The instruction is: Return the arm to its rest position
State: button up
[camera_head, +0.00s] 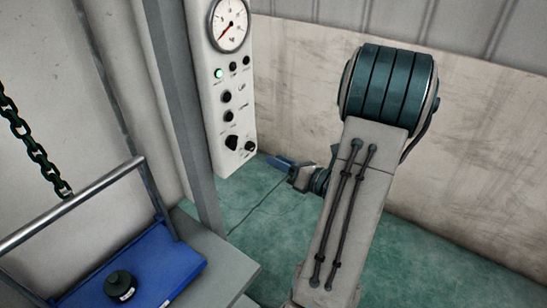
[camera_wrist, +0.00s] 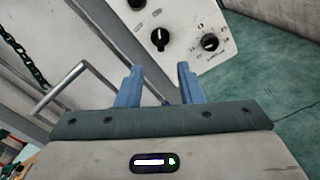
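My gripper (camera_head: 283,163) shows in the head view beyond my grey arm link, to the right of the post and just below the control panel. In the wrist view the two blue fingers of my gripper (camera_wrist: 159,88) stand apart with nothing between them. The gripper is open and empty. Part of the wrist is hidden behind my arm link in the head view.
A white control panel (camera_head: 231,105) with a gauge, knobs and a green light stands on the left beside a grey post (camera_head: 190,110). A blue tray (camera_head: 165,262) holding a dark round weight (camera_head: 120,286) and a chain (camera_head: 35,148) are left. Green floor (camera_head: 420,255) is clear at right.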

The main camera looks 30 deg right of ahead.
jog(key=s+a+n+g+y, duration=0.2)
jog(key=s+a+n+g, duration=0.1)
jog(key=a+n+g, duration=0.55)
jog(key=s+a+n+g+y, duration=0.25)
jog(key=a+n+g, duration=0.25)
jog(key=a+n, duration=0.6)
jog(key=s+r+n+h, duration=0.2)
jog(key=n+h, duration=0.3)
jog(key=n, duration=0.4)
jog(key=s+a+r+n+h, duration=0.1)
jog(key=s+n+h, duration=0.4)
jog(key=n, duration=0.5)
jog(key=shift+s+r+h, duration=0.3)
jog(key=shift+r+h, duration=0.05)
jog(key=shift+r, duration=0.2)
